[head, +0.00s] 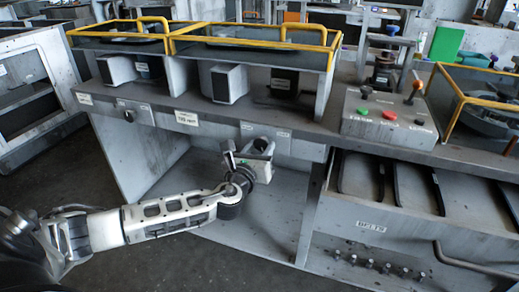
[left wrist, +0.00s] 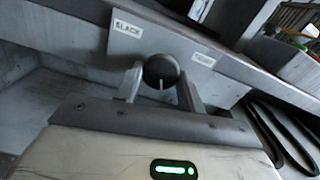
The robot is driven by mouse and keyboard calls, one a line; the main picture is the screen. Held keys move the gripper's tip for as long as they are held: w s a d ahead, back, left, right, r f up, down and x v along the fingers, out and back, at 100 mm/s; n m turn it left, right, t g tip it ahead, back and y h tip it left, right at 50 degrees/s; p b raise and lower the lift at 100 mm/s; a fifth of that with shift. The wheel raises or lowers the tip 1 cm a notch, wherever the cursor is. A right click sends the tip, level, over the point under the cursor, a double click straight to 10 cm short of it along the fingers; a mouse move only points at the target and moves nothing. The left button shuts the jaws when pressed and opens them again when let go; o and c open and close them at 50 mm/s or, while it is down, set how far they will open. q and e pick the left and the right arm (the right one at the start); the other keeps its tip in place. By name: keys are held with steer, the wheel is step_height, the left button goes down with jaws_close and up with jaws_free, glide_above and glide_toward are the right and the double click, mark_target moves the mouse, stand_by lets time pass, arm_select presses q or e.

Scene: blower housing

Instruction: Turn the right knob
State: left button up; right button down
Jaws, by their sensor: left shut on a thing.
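The right knob (left wrist: 160,69) is a dark round knob on the front panel of the bench, between the SLACK label (left wrist: 127,29) and the TIGHT label (left wrist: 203,62). A white mark on it points down in the left wrist view. My left gripper (head: 250,153) is at the panel, with one finger on each side of the knob, shut on it. It also shows in the left wrist view (left wrist: 161,86). In the head view the gripper mostly hides the knob. My right gripper is not in view.
Another knob (head: 121,103) sits further left on the panel. A control box (head: 390,117) with colored buttons stands on the bench to the right. Yellow-framed housings (head: 250,38) stand above the panel. A belt rack (head: 400,195) is at the lower right. Below the panel is an open recess.

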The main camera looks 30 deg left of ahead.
arm_select(q)
steer(key=n+b, duration=0.1)
steer(key=n, duration=0.4)
steer(key=shift+d+f, duration=0.1)
steer(key=n, duration=0.2)
steer(key=shift+n+b, duration=0.4)
steer(key=n, duration=0.2)
steer(key=shift+n, duration=0.4)
steer(key=n, duration=0.2)
steer(key=shift+r+n+b, duration=0.2)
steer(key=shift+n+b, duration=0.1)
steer(key=n, duration=0.5)
steer(key=shift+r+n, duration=0.15)
steer(key=shift+n, duration=0.25)
steer(key=shift+n+p, duration=0.3)
steer(key=shift+n, duration=0.6)
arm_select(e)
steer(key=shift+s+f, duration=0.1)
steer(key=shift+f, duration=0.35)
arm_select(q)
steer(key=o, duration=1)
steer(key=shift+c, duration=0.2)
